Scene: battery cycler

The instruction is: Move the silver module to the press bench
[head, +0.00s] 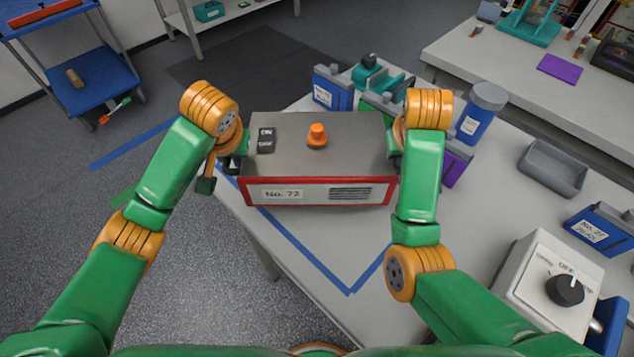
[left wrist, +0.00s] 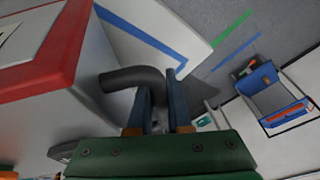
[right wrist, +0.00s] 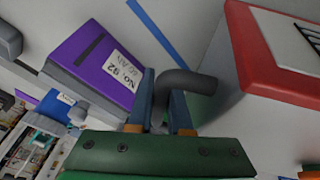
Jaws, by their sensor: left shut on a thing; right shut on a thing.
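The silver module (head: 350,130) is a grey-topped box with a red-framed front labelled "No. 72", an orange knob and an ON/OFF switch. It is level, at the near table's left corner; I cannot tell if it touches the table. My left gripper (head: 238,150) is shut on its left side handle, and the dark curved handle (left wrist: 130,77) shows between the fingers in the left wrist view. My right gripper (head: 397,145) is shut on the right handle, seen in the right wrist view (right wrist: 190,82). A bench (head: 465,45) with a teal press-like device (head: 530,22) stands at the back right.
The near table (head: 310,225) has blue tape lines. Blue and purple modules (head: 455,165), a blue canister (head: 478,115), a grey tray (head: 553,168) and a dial box (head: 560,285) stand on it. A blue cart (head: 85,95) is at the back left. Floor at left is clear.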

